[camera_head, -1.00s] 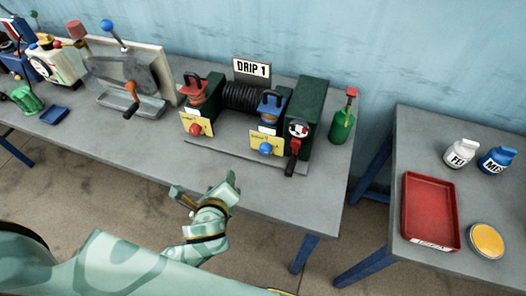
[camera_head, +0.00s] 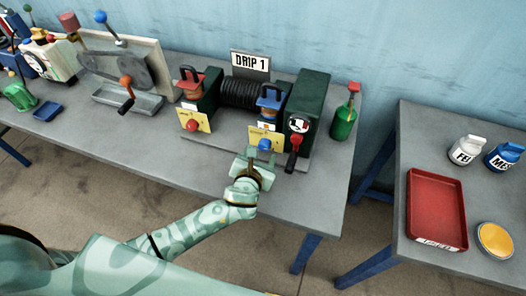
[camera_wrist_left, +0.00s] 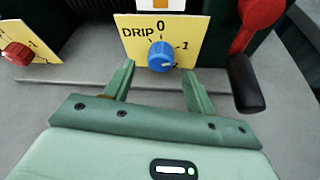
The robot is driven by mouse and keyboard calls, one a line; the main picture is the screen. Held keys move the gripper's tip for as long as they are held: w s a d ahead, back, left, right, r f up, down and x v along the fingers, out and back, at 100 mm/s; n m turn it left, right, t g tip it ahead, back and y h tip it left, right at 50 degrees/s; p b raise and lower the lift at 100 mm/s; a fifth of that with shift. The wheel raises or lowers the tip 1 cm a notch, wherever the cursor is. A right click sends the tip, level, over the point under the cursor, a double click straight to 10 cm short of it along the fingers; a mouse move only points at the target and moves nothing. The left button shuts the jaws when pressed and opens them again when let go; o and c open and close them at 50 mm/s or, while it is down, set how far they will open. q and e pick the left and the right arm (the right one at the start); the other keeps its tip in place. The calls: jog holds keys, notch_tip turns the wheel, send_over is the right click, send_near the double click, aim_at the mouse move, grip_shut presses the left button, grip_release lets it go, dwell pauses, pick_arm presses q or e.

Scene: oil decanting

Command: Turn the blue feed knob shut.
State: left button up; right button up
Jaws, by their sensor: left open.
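The blue feed knob (camera_head: 265,145) sits on a yellow plate (camera_head: 254,137) on the front of the green drip machine. In the left wrist view the blue knob (camera_wrist_left: 161,56) is just beyond and between my open fingertips, on a yellow plate (camera_wrist_left: 187,27) marked DRIP, 0 and 1. A small pale mark shows at the knob's lower right, towards the 1 side. My left gripper (camera_head: 262,157) is open and empty right in front of the knob; its fingers (camera_wrist_left: 157,82) do not appear to touch it. My right gripper is not in view.
A red knob (camera_head: 193,125) on its own yellow plate is to the left. A red lever with a black grip (camera_head: 293,157) hangs close on the right. A green bottle (camera_head: 345,118) stands at the table's right. The table (camera_head: 180,165) front is clear.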

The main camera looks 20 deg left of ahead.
aim_at(263, 148)
pick_arm(q)
jog(key=shift+b+x, duration=0.5)
jog(key=shift+x, duration=1.4)
jog(key=c, duration=1)
